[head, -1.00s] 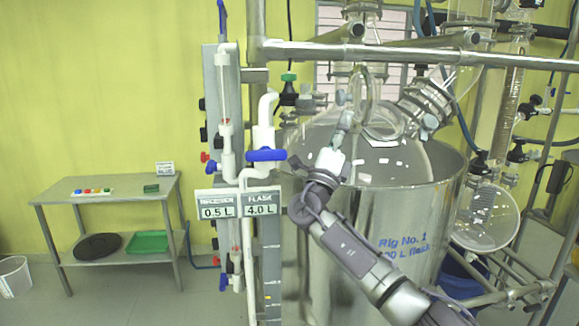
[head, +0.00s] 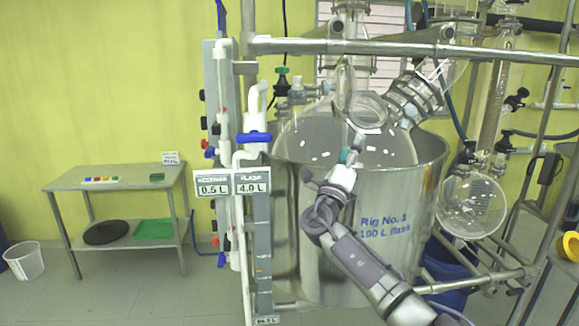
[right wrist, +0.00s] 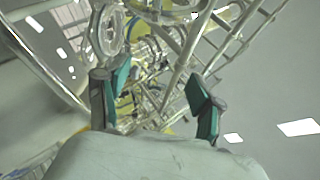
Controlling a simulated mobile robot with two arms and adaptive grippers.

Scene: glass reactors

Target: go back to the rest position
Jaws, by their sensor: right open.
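My right gripper (head: 349,156) is in front of the big steel vessel (head: 385,215) marked "Rig No. 1, 100 L flask", near its upper rim. In the right wrist view its two green-padded fingers (right wrist: 158,100) stand apart with nothing between them. The glass flask (head: 320,135) rises out of the vessel behind the gripper. In the head view my right arm comes in from the lower right. My left gripper is not in view.
A steel frame with a horizontal bar (head: 400,49) and a white valve pipe with a blue handle (head: 254,137) stand close by. A round glass receiver (head: 470,205) hangs at the right. A side table (head: 120,180) stands at the left, with open floor before it.

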